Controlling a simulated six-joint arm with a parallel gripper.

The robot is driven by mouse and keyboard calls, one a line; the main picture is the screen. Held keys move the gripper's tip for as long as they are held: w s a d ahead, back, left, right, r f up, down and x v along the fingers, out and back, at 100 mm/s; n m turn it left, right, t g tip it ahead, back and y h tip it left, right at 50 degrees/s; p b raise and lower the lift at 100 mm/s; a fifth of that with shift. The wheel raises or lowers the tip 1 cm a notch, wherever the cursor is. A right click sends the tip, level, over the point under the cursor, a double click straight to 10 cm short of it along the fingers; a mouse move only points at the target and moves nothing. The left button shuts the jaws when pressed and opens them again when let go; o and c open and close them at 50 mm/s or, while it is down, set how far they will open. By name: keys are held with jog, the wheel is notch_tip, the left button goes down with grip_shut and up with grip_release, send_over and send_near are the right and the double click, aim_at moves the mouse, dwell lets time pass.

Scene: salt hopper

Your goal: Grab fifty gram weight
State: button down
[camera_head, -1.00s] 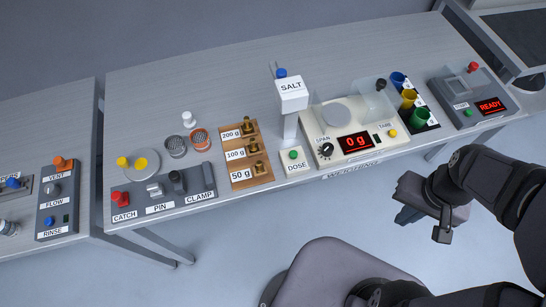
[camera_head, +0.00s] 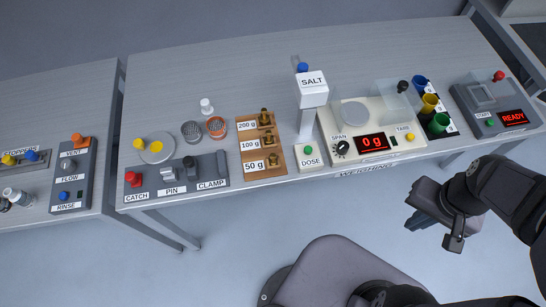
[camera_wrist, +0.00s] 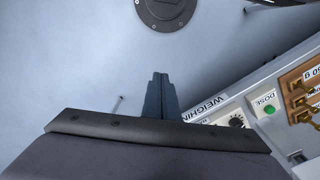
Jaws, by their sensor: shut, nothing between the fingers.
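The 50 g weight (camera_head: 272,160) is a small brass weight at the near end of a wooden rack (camera_head: 280,172), beside its "50 g" label. The 100 g weight (camera_head: 268,140) and the 200 g weight (camera_head: 265,118) stand behind it in the same rack. My gripper (camera_head: 420,220) is off the table's front edge, well to the right of the rack and lower. Its fingers (camera_wrist: 160,95) show shut and empty in the wrist view. The rack (camera_wrist: 300,95) shows at that view's right edge, partly cut off.
Right of the rack stand the SALT hopper (camera_head: 312,90) with its DOSE button (camera_head: 308,150), then the weighing scale (camera_head: 352,112) reading 0 g. Left are the CATCH/PIN/CLAMP panel (camera_head: 172,188) and two round cups. Coloured cups (camera_head: 430,103) stand right of the scale. Floor before the table is open.

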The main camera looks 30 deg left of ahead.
jog(key=c, duration=1.7)
grip_release()
jog(key=shift+o, duration=0.2)
